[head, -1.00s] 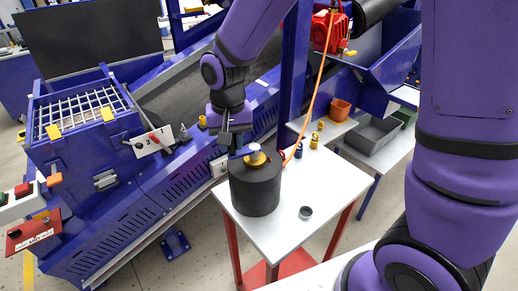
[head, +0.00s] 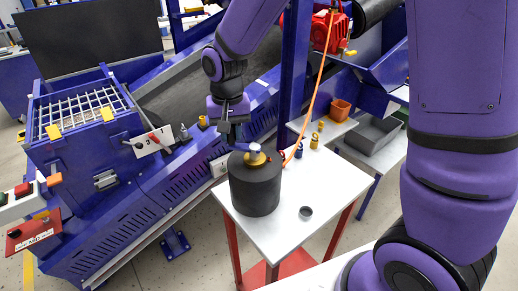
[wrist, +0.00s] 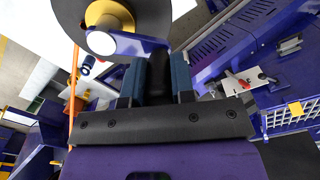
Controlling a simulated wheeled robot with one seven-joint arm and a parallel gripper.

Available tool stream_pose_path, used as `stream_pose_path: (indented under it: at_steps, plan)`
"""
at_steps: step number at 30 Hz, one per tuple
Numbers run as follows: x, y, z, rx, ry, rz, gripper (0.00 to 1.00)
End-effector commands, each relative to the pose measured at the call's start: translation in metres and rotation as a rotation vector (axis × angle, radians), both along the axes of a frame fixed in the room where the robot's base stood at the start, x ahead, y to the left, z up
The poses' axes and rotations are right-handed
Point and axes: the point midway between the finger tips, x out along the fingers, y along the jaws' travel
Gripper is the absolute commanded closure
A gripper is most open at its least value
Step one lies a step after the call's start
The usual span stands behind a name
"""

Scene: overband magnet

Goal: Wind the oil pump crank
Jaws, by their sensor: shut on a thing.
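The oil pump is a dark cylinder (head: 255,190) with a brass collar (head: 256,159) on top, standing on a small white-topped table (head: 322,187). In the wrist view, a blue crank arm (wrist: 143,43) runs from the pale round hub (wrist: 101,43) to an upright black handle (wrist: 158,72). My gripper (wrist: 158,82) is shut on that handle, one blue finger on each side. In the head view, my gripper (head: 234,138) is above the pump's far left edge, and its fingers largely hide the handle.
An orange hose (head: 318,90) hangs from a red unit (head: 329,31) to behind the pump. A small dark ring (head: 305,213) lies on the table. The blue conveyor frame (head: 165,195) is close on the left. Grey (head: 373,139) and orange (head: 340,109) bins stand behind on the right.

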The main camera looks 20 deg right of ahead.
Motion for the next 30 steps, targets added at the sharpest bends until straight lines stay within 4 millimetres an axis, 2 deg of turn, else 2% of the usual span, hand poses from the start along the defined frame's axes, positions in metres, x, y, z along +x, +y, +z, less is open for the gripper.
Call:
stream_pose_path:
  at_steps: [8, 19, 30]
  plan:
    - [-0.002, -0.003, -0.003, -0.005, 0.009, -0.002, 1.00]
    - [0.012, -0.015, -0.003, -0.005, 0.012, -0.004, 1.00]
    - [0.013, -0.017, -0.003, -0.005, 0.012, -0.002, 1.00]
